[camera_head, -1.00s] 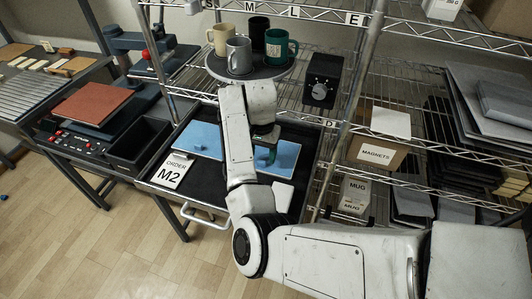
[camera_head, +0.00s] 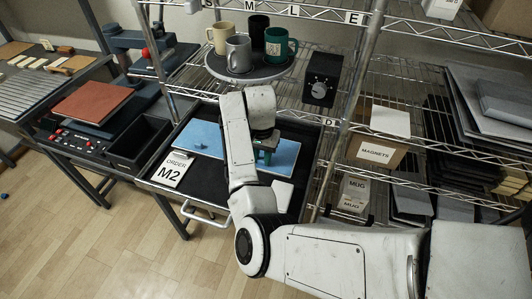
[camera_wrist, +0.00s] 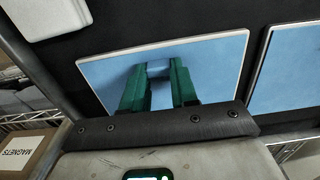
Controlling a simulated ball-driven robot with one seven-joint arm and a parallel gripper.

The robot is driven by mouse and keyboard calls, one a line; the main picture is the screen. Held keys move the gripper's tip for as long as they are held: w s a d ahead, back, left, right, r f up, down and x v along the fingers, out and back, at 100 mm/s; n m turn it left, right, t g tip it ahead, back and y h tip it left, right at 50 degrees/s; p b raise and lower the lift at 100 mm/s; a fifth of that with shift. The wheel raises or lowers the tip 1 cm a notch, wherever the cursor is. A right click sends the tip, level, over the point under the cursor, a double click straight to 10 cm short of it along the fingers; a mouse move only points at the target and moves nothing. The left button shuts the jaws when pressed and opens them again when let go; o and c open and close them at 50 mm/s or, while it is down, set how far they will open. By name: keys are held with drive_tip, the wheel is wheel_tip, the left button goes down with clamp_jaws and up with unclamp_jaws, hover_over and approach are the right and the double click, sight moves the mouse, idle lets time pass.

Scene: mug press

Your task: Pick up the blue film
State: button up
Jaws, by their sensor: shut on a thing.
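Two flat blue films lie side by side in the black open drawer (camera_head: 232,178). The left film (camera_head: 210,137) has a small blue knob on it. My gripper (camera_head: 265,157), with green fingers, is over the right film (camera_head: 287,156). In the wrist view, the fingers (camera_wrist: 159,72) stand over the middle of this pale-edged film (camera_wrist: 218,60), shut on a small light-blue part between them. The fingers mostly hide that part. I cannot tell whether the film is clear of the drawer floor. The other film (camera_wrist: 296,72) is at the right of the wrist view.
An order card marked M2 (camera_head: 172,170) sits at the drawer's left front, and a white block (camera_head: 283,193) at its right front. A round tray (camera_head: 222,70) with several mugs is above. The press (camera_head: 128,75) stands left; the magnets box (camera_head: 375,149) is on the right shelf.

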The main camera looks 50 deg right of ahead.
clamp_jaws()
drive_tip(key=shift+r, duration=0.55)
drive_tip(key=s+a+r+p, duration=0.2)
drive_tip(key=s+r+p, duration=0.5)
drive_tip(key=s+r, duration=0.6)
drive_tip(key=shift+s+a+r, duration=0.2)
drive_tip(key=shift+s+r, duration=0.2)
drive_tip(key=shift+r, duration=2.05)
